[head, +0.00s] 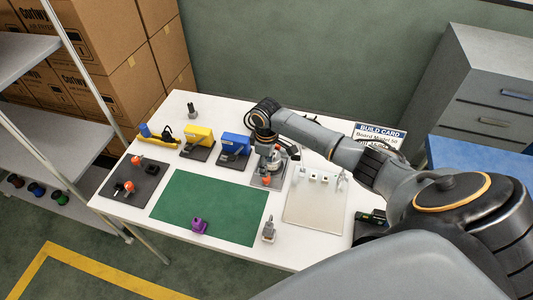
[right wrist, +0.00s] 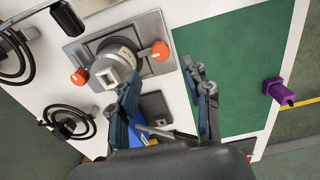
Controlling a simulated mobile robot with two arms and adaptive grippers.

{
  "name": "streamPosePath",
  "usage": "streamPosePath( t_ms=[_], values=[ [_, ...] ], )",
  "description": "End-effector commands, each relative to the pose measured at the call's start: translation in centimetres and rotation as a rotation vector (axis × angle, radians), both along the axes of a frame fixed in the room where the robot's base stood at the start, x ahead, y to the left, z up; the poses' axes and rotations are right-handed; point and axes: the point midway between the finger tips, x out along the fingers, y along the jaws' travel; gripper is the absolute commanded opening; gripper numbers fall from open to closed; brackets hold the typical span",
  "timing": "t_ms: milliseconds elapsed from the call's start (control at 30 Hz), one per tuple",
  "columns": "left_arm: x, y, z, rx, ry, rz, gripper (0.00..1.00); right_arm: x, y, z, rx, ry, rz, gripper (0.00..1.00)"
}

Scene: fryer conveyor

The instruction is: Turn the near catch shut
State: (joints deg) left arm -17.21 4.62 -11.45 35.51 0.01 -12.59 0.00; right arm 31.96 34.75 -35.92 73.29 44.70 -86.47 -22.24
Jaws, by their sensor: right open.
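A round grey fixture (right wrist: 113,65) stands on a grey plate (right wrist: 97,38) and has two orange-knobbed catches. The near catch (right wrist: 160,51) is on the side towards the green mat; its orange knob also shows in the head view (head: 267,181). The far catch (right wrist: 80,76) is on the opposite side. My right gripper (right wrist: 161,70) is open and empty, its fingertips on either side of a line to the near knob. I cannot tell whether they touch it. In the head view my right gripper hangs over the fixture and partly hides it. My left gripper is not in view.
A green mat (head: 205,212) with a purple block (head: 198,226) lies in front. Blue (head: 234,143) and yellow (head: 198,136) units stand left of the fixture, a pale tray (head: 315,210) right. Another orange-knobbed plate (head: 147,190) is at the table's left. Black cables (right wrist: 70,122) lie behind the fixture.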

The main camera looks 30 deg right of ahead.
Motion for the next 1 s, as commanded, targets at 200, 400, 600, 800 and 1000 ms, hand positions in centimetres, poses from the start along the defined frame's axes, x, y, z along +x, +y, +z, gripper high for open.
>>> streamPosePath(
  t_ms=[200, 400, 600, 800, 1000],
  values=[
    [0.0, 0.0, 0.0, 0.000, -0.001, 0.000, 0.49, 0.1, 0.0, 3.7, 0.001, -0.002, 0.000, 0.48],
    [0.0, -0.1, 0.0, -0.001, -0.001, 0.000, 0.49, 0.0, 0.0, 4.8, -0.001, 0.001, -0.001, 0.48],
    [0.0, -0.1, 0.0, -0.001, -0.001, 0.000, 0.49, 0.0, 0.0, 4.9, 0.000, 0.001, -0.001, 0.48],
    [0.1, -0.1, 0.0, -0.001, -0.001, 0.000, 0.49, 0.0, 0.0, 4.8, 0.000, 0.001, -0.001, 0.48],
    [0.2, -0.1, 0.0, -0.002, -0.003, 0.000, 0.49, 0.0, 0.0, 4.8, 0.000, 0.001, 0.000, 0.48]
  ],
)
